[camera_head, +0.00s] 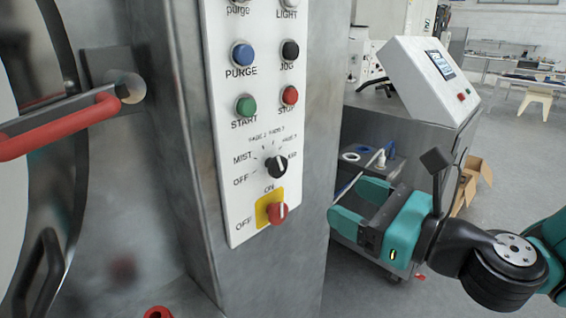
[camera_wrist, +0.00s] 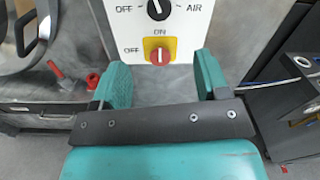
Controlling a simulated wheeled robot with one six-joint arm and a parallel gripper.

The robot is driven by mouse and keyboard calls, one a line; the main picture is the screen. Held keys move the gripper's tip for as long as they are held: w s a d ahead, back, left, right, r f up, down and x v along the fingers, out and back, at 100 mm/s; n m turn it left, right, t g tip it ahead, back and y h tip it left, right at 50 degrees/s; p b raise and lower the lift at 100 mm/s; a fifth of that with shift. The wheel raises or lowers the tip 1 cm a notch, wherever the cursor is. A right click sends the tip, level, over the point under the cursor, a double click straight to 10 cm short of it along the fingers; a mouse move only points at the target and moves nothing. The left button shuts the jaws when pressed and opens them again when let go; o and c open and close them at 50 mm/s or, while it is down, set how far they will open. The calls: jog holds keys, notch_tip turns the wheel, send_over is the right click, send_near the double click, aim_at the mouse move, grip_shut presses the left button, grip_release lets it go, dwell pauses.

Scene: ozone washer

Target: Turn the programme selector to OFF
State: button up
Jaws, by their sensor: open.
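The programme selector (camera_head: 277,166) is a black rotary knob on the white panel, ringed by MIST, wash, AIR and OFF labels. It also shows at the top edge of the wrist view (camera_wrist: 158,9), partly cut off.
A red ON/OFF switch (camera_head: 277,212) on a yellow plate sits just below the selector. Blue, black, green and red buttons are above. A red door handle (camera_head: 60,125) projects at left. A steel cabinet (camera_head: 405,120) stands behind my gripper.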

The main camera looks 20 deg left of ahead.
aim_at(281, 170)
jog(key=p+x, duration=1.2)
jog(key=x, duration=0.1)
jog(key=shift+a+r+p, duration=0.2)
jog(key=shift+a+p, duration=0.1)
jog(key=shift+w+a+f, duration=0.15)
jog(key=shift+w+a, duration=0.05)
jog(key=shift+a, duration=0.2)
jog(key=c, duration=0.9)
